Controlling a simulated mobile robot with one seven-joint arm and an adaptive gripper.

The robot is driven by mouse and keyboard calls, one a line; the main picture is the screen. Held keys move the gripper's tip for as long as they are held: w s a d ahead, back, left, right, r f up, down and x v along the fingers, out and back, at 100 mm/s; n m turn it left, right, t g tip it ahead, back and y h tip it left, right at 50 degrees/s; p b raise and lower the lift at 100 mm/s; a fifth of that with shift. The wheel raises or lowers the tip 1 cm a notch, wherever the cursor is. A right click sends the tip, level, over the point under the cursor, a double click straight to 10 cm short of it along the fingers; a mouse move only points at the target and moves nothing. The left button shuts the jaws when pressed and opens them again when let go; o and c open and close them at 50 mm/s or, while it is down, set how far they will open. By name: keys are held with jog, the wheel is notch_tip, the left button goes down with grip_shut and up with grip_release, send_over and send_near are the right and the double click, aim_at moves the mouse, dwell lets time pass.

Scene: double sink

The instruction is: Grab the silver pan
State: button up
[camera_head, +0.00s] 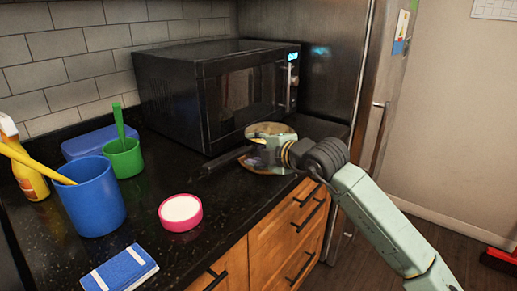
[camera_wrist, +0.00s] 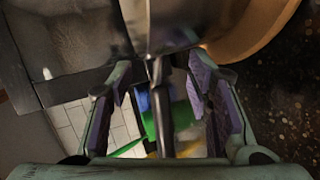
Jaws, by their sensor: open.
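The silver pan (camera_head: 270,129) is on the dark counter in front of the microwave in the head view, its handle (camera_head: 226,158) reaching left. My gripper (camera_head: 262,146) is at the pan and hides part of it. In the wrist view the pan's shiny body (camera_wrist: 175,22) fills the top, with a brownish curved part at the upper right. The handle (camera_wrist: 160,115) runs down between the open fingers of my gripper (camera_wrist: 160,75). A gap shows between the handle and the finger pads on both sides. I cannot tell whether the pan lies flat.
The black microwave (camera_head: 222,90) stands close behind the pan. A pink round container (camera_head: 180,211), a blue cup (camera_head: 92,202), a green cup (camera_head: 123,160), a spray bottle (camera_head: 30,178) and a blue sponge (camera_head: 120,270) are on the left. The counter between the pink container and the handle is clear.

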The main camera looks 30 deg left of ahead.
grip_shut()
dwell(0.5)
jog(key=shift+r, duration=0.1)
dwell(0.3)
